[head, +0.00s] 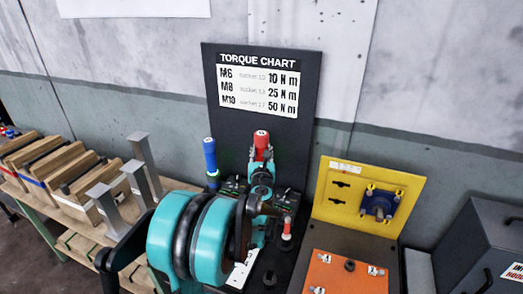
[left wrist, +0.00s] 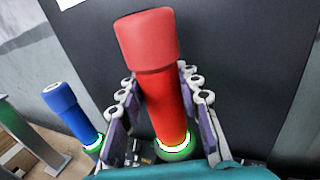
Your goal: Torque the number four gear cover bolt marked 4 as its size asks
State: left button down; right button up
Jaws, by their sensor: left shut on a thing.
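My left gripper (head: 261,160) is shut on the red handle (head: 262,139) of an upright tool at the rack below the torque chart. In the left wrist view, the red handle (left wrist: 152,75) stands between the two fingers, with a glowing green ring at its lower end. The blue-handled tool (head: 210,155) stands to its left, also with a green ring. The torque chart (head: 258,85) lists M6 10 N m, M8 25 N m and M10 50 N m. The orange gear cover (head: 345,275) shows small white labels; their numbers are too small to read. My right gripper is out of view.
A yellow panel (head: 335,205) with a blue fixture (head: 380,204) stands behind the cover. A small red-topped piece (head: 287,227) stands right of my left arm. A dark grey box (head: 480,245) is at far right. Wooden blocks (head: 45,160) and grey metal stands (head: 145,165) fill the left.

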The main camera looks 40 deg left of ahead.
pick_arm(q)
jog(key=shift+f+b, duration=2.85)
jog(key=shift+f, duration=0.95)
jog(key=c, duration=1)
grip_release()
jog(key=s+d+n+g+h, duration=0.1)
jog(key=s+d+n+g, duration=0.1)
jog(key=s+d+n, duration=1)
jog(key=s+d+f+n+g+h, duration=0.1)
jog(key=s+d+f+n+h, duration=0.2)
jog(key=d, duration=0.4)
jog(key=s+d+f+n+g+h, duration=0.2)
jog(key=s+d+f+n+h, duration=0.1)
jog(key=s+d+n, duration=0.3)
jog(key=s+d+f+n+g+h, duration=0.1)
jog(key=s+d+f+n+h, duration=0.2)
jog(key=d+n, duration=0.4)
jog(key=shift+s+d+f+g+h, duration=0.2)
jog(key=shift+s+d+h, duration=0.2)
jog(key=shift+s, duration=0.1)
jog(key=shift+s+d+f+g+h, duration=0.2)
jog(key=shift+s+d+h, duration=0.1)
jog(key=shift+s+d, duration=0.15)
